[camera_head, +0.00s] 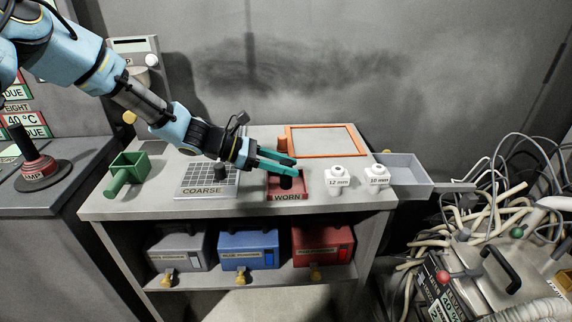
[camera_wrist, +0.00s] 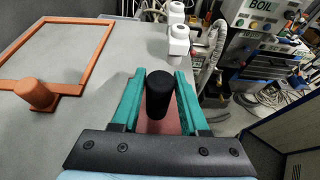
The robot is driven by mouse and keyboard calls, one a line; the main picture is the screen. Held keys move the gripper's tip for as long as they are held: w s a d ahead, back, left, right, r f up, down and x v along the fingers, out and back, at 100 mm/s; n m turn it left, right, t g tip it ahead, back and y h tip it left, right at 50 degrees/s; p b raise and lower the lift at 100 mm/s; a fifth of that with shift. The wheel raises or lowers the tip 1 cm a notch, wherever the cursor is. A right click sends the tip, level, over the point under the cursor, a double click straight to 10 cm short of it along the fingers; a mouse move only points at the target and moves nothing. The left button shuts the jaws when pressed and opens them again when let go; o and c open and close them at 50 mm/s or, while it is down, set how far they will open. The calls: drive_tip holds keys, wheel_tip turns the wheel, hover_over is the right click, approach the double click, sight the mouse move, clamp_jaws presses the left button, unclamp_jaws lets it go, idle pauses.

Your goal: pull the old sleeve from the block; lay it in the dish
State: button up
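A black upright cylinder (camera_wrist: 160,97), which looks like the old sleeve, stands on a red block marked WORN (camera_head: 287,197). In the head view only its lower part (camera_head: 286,183) shows, below my fingers. My gripper (camera_wrist: 158,73) has its two green fingers on either side of the cylinder. Narrow gaps show between fingers and cylinder, and I see no clear contact. The gripper also shows in the head view (camera_head: 294,161), level above the block. A shallow grey open tray (camera_head: 418,183), which may be the dish, sits at the table's right end.
White pieces marked 12 mm (camera_head: 338,182) and 10 mm (camera_head: 377,180) stand between block and tray. An orange frame (camera_head: 356,150) lies behind, with an orange post. A COARSE grid plate (camera_head: 200,190) and green scoop (camera_head: 128,166) lie left. Cables crowd the right.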

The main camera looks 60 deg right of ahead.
drive_tip(key=o, duration=0.4)
drive_tip(key=b+v, duration=0.3)
drive_tip(key=v, duration=0.7)
drive_tip(key=shift+w+a+r, duration=0.2)
drive_tip(key=shift+w+a, duration=0.05)
